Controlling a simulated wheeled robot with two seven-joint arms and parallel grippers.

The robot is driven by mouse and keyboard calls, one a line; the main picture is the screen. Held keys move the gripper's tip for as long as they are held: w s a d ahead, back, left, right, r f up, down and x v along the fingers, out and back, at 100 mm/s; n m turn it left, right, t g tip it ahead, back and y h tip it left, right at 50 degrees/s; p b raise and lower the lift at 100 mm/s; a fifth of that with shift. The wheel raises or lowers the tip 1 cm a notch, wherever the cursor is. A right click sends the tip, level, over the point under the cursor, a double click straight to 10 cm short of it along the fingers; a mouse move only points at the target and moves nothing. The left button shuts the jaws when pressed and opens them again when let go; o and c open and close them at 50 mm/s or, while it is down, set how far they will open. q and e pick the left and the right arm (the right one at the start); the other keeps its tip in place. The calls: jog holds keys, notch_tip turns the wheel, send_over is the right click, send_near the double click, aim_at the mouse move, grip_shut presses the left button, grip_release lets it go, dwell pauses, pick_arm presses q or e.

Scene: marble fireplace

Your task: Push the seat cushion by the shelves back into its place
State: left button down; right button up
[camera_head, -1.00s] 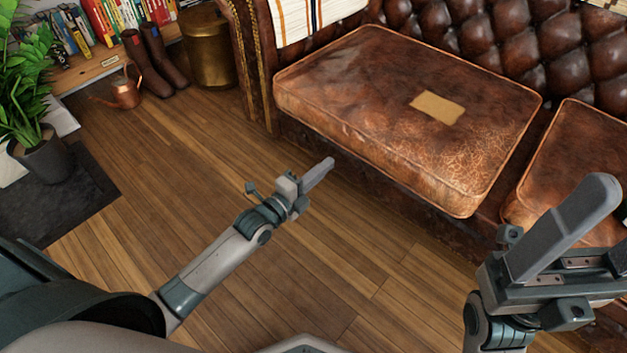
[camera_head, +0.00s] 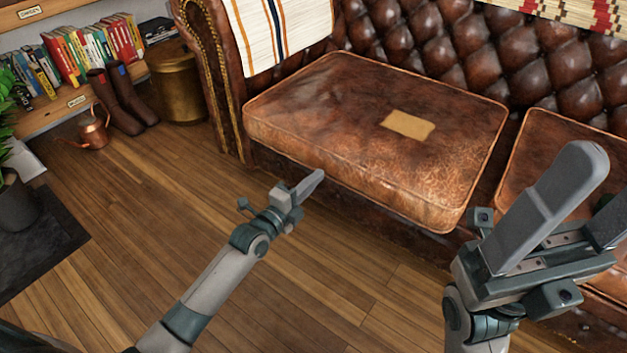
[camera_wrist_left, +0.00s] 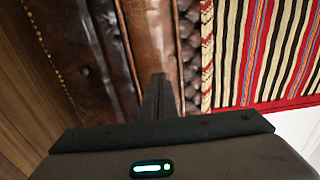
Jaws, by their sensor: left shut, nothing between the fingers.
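The seat cushion (camera_head: 340,125) by the shelves is worn brown leather with a tan patch. It lies on the brown leather sofa (camera_head: 460,60), and its near edge juts out past the sofa's front. My left gripper (camera_head: 315,180) is shut and empty, in front of the cushion's near edge; contact cannot be told. In the left wrist view its fingers (camera_wrist_left: 160,88) point at brown leather. My right gripper (camera_head: 595,185) is open and empty in the right foreground, overlapping a second seat cushion (camera_head: 560,150). Its second finger is partly cut off by the picture edge.
Shelves with books (camera_head: 95,50) stand at the upper left. A copper watering can (camera_head: 93,132), brown boots (camera_head: 122,100) and a brass bin (camera_head: 178,85) stand before them. A potted plant (camera_head: 15,200) is at the left edge. The wood floor before the sofa is clear.

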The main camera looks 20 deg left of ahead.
aim_at(328, 166)
pick_arm(q)
jog(key=shift+x, duration=1.55)
jog(key=shift+w, duration=0.1)
jog(key=shift+s+a+r+p, duration=0.1)
jog(key=shift+s+a+p, duration=0.1)
jog(key=shift+s+p, duration=0.3)
jog(key=shift+p+v, duration=0.6)
jog(key=shift+v, duration=0.6)
